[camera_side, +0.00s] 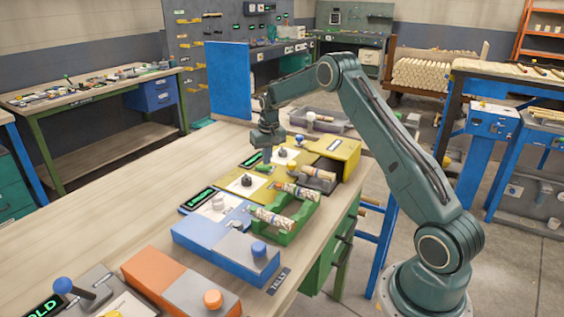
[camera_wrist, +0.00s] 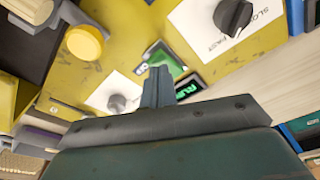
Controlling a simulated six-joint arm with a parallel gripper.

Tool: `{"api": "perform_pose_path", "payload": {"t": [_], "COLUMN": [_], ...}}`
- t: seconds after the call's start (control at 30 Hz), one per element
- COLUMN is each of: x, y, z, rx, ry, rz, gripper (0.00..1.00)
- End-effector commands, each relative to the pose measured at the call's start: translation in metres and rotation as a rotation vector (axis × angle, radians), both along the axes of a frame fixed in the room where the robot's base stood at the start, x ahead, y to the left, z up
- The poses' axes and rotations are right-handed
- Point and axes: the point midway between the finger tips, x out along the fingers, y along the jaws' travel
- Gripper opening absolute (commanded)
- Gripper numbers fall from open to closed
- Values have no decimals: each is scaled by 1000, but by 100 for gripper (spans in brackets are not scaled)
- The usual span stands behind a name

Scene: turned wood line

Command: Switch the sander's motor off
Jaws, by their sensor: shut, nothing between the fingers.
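The yellow machine (camera_side: 262,193) stands mid-bench, with white dial plates and dark knobs; I see no name on it that marks it as the sander. My gripper (camera_side: 267,157) is above its panel, pointing down. In the wrist view my gripper (camera_wrist: 159,82) is shut and empty, with its tips just in front of a green switch (camera_wrist: 168,62) on a white plate. I cannot tell whether they touch. A dark display (camera_wrist: 188,88) with green letters, partly hidden, is beside the switch. A black knob (camera_wrist: 233,16) marked SLOW and FAST is at upper right.
A blue machine (camera_side: 205,235) and an orange one (camera_side: 165,275) stand nearer the camera. Green cradles (camera_side: 290,225) hold patterned turned pieces (camera_side: 272,219). A blue upright panel (camera_side: 228,80) rises behind. The bench's left side (camera_side: 100,210) is clear.

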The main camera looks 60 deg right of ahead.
Motion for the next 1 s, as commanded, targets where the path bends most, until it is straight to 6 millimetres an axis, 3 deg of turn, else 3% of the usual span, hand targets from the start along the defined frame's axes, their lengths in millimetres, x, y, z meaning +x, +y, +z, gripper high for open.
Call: {"api": "perform_pose_path", "payload": {"t": [1.0], "x": [0], "y": [0], "z": [-11], "rx": [1], "ry": [1], "rz": [0], "gripper": [0]}}
